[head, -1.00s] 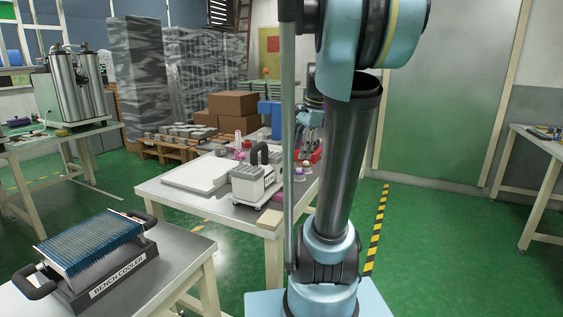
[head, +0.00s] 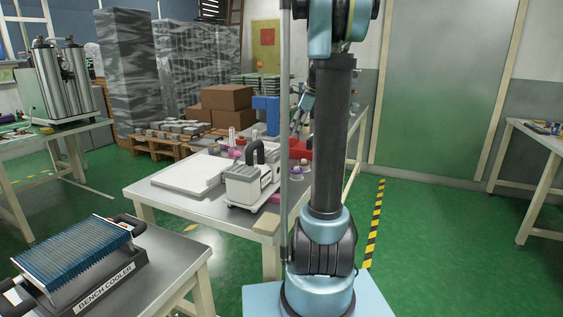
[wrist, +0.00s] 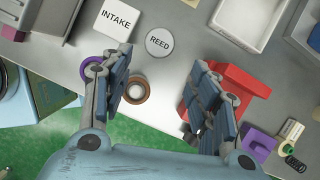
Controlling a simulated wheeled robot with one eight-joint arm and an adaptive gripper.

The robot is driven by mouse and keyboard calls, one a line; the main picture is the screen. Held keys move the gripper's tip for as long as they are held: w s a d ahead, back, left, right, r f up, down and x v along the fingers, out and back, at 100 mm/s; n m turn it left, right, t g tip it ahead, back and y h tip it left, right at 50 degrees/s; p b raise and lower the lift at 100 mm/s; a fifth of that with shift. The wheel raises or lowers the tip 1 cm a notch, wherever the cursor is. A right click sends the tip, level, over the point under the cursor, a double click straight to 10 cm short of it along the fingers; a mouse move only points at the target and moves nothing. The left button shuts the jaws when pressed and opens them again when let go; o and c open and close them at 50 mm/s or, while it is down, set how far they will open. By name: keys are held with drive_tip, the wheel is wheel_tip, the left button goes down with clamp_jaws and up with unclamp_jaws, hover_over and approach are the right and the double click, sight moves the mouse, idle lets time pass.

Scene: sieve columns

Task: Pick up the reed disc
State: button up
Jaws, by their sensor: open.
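The reed disc (wrist: 159,42) is a flat, pale grey round piece marked REED in the wrist view. It lies on the grey bench top (wrist: 168,75), beside a white square marked INTAKE (wrist: 113,20). My gripper (wrist: 158,76) is open above the bench, with nothing between its fingers. The disc shows just beyond the fingertips, apart from them. In the head view my arm hides most of the gripper, and I cannot make out the disc there.
A red block (wrist: 243,88) lies by the right finger and a brown ring (wrist: 136,91) by the left one. A purple ring (wrist: 88,68) is partly behind the left finger. A white tray (wrist: 235,22), a purple block (wrist: 258,143) and a dark spring (wrist: 295,163) lie to the right.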

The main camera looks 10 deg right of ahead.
sight(284, 157)
drive_tip(key=x, duration=1.2)
drive_tip(key=shift+d+f, duration=0.1)
drive_tip(key=c, duration=0.8)
